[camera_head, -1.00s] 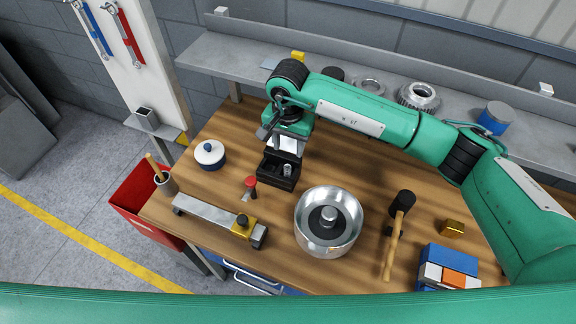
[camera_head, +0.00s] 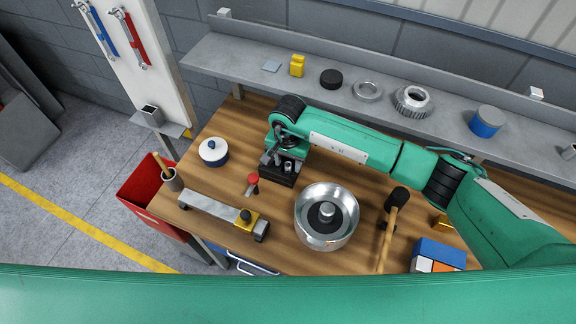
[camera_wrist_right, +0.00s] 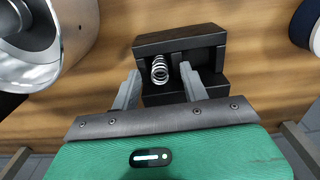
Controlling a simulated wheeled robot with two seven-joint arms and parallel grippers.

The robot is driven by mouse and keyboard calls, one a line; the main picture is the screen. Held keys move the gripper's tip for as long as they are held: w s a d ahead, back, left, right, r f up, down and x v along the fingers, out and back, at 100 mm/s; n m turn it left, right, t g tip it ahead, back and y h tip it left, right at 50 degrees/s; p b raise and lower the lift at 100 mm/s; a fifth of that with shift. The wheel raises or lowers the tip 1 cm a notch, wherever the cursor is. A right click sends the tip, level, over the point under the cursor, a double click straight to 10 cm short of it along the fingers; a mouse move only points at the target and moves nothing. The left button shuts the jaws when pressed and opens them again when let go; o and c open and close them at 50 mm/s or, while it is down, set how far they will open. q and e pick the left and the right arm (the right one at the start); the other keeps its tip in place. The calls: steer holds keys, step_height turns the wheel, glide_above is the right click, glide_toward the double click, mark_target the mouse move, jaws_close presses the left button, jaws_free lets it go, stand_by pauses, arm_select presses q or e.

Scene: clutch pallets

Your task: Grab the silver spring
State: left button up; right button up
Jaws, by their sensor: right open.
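The silver spring (camera_wrist_right: 159,68) is a small coil standing in a black stepped holder (camera_wrist_right: 190,38) in the right wrist view. In the head view the holder (camera_head: 276,178) sits on the wooden bench, and the spring (camera_head: 288,167) shows as a small pale shape at it. My right gripper (camera_wrist_right: 160,74) is open, with one finger on each side of the spring in the right wrist view. I see a gap between the spring and each finger. In the head view my right gripper (camera_head: 279,160) is right over the holder and partly hides it. My left gripper is not in view.
A metal bowl (camera_head: 341,232) with a dark hub stands right of the holder. A mallet (camera_head: 390,232) lies further right. A grey shelf (camera_head: 225,65) runs behind.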

steer(key=shift+c, duration=0.3)
jaws_close()
steer(key=shift+r, duration=0.1)
